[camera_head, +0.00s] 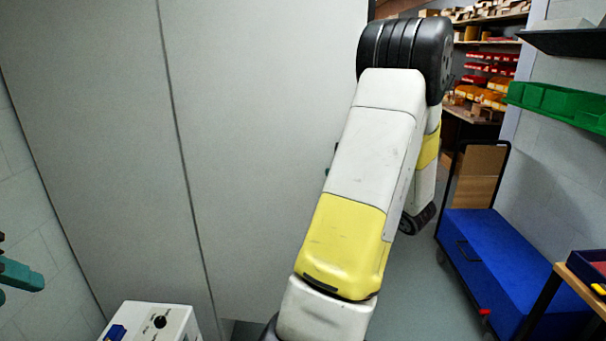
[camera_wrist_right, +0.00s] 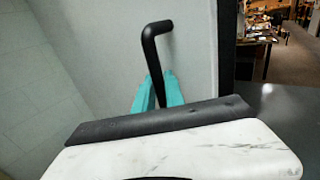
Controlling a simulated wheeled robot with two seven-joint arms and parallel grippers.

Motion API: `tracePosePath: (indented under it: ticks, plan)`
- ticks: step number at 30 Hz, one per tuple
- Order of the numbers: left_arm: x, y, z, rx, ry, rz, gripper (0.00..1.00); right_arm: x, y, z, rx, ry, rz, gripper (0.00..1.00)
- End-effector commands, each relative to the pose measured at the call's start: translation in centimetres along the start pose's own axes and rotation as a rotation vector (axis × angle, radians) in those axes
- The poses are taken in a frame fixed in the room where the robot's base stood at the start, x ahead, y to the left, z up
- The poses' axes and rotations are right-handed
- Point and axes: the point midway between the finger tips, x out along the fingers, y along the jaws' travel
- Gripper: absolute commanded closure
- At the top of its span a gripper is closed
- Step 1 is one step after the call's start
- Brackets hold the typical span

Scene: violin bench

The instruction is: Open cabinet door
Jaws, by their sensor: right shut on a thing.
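The cabinet shows as tall pale grey panels in the head view, with a dark seam between the left panel (camera_head: 90,80) and the right door panel (camera_head: 265,90). A black bent handle (camera_wrist_right: 157,50) stands out from a pale panel in the right wrist view. The teal fingers of my right gripper (camera_wrist_right: 158,92) are shut on the handle's lower part. In the head view my right arm hides nearly all of that gripper and the handle. Teal fingers of my left gripper (camera_head: 20,275) show at the left edge, away from the cabinet and cut off by the frame.
A white control box (camera_head: 150,322) stands in front of the cabinet at the bottom. A blue cart (camera_head: 510,255) stands at the right, near a wooden table edge (camera_head: 572,285). Green bins (camera_head: 555,102) hang on the right wall. Grey floor shows between arm and cart.

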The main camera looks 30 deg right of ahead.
Motion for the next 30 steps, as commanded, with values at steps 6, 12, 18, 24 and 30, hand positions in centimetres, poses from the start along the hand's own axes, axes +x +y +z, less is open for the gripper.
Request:
tracePosePath:
  ticks: [6,12,18,24,30]
  plan:
    - [0.0,0.0,0.0,0.0,0.0,0.0,0.64,0.2,0.3,0.0,0.002,-0.001,0.007,0.64]
    - [0.0,0.0,0.0,0.0,0.0,0.0,0.64,0.1,0.2,0.0,0.001,-0.001,0.005,0.64]
    - [0.0,0.0,0.0,0.0,0.0,0.0,0.64,-1.8,0.0,0.0,0.0,0.001,0.001,0.64]
    - [0.0,0.0,0.0,0.0,0.0,0.0,0.64,-5.3,0.1,-0.1,0.001,0.001,0.001,0.64]
    - [0.0,0.0,0.0,0.0,0.0,0.0,0.64,-7.4,0.2,-0.1,0.002,0.0,0.005,0.64]
